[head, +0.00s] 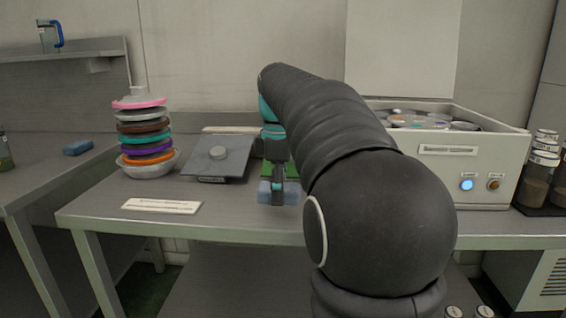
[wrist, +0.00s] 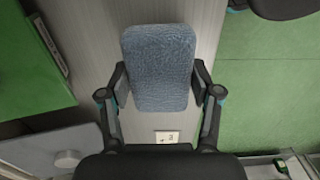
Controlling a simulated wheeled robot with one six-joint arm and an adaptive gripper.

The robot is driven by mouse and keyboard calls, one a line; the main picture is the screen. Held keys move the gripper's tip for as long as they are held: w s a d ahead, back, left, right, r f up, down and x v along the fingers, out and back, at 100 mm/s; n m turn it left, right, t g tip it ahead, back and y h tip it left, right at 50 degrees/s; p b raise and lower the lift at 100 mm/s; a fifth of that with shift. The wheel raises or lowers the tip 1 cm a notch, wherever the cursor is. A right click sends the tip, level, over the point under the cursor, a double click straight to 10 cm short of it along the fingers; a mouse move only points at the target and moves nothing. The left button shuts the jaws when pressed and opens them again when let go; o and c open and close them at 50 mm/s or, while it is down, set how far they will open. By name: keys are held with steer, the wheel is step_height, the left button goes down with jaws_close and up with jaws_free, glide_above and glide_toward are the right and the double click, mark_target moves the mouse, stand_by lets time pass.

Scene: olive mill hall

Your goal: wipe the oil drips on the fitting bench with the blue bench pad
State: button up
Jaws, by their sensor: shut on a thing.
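My gripper (head: 278,184) is shut on the blue bench pad (head: 266,193), low over the fitting bench (head: 240,212). Whether the pad touches the bench top, I cannot tell. In the wrist view the pad (wrist: 158,50) is a textured grey-blue block with rounded corners. The two fingers of my gripper (wrist: 159,84) press on its left and right sides. Bare grey bench top (wrist: 85,40) shows beside it. I can make out no oil drips in either view; my arm and the pad hide part of the bench.
Left of my gripper are a grey plate with a round knob (head: 232,168), a stack of coloured rings (head: 147,140) and a label strip (head: 160,206). A pale box (head: 440,172) and jars (head: 540,170) stand at right. Another blue block (head: 78,147) lies on the left bench.

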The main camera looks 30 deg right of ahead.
steer(key=shift+r, duration=2.6)
